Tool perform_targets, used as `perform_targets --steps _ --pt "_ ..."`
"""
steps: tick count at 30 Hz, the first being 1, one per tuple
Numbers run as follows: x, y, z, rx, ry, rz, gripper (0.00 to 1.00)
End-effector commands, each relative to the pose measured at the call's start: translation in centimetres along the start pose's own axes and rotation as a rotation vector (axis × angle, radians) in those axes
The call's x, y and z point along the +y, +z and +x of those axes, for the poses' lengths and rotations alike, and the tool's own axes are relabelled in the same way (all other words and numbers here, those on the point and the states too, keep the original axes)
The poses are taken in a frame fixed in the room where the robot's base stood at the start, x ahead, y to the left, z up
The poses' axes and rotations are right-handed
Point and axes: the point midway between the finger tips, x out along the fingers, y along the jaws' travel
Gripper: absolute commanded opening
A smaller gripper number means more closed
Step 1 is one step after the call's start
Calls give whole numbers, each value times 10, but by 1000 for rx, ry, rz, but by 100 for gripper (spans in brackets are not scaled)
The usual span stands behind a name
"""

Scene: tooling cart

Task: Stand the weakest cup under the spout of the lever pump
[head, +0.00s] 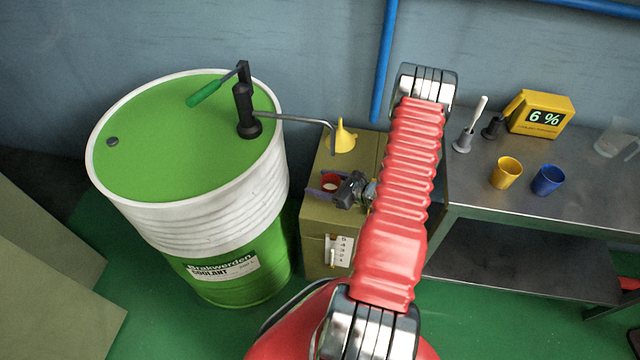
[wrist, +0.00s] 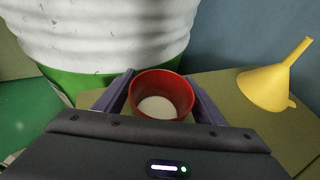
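A red cup (wrist: 160,108) with a pale inside is between my gripper's two purple fingers (wrist: 161,92), which lie against it on both sides. It appears upright, and whether its base rests on the cabinet is hidden. In the head view the cup (head: 331,182) and my gripper (head: 330,188) are over the olive cabinet, just below the spout tip. The lever pump (head: 243,108), with a green handle, stands on the green drum, and its grey spout (head: 295,119) reaches right over the cabinet. A yellow cup (head: 506,173) and a blue cup (head: 547,180) stand on the metal bench. A yellow meter (head: 541,115) reads 6 %.
A yellow funnel (head: 342,137) lies on the cabinet (head: 367,148) behind the cup, and in the wrist view (wrist: 268,88) it is right of it. The drum (head: 160,150) stands close on the left. Dark-based tools and a clear vessel (head: 615,140) are on the bench (head: 475,190).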

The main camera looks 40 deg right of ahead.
Motion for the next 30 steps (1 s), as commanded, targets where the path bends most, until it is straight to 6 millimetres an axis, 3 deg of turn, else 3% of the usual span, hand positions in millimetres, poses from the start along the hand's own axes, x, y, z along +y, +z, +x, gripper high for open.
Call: perform_targets --steps 14,30 --pt "-1 2 -4 0 -2 -1 69" --pt "-1 2 -77 0 -3 0 69"
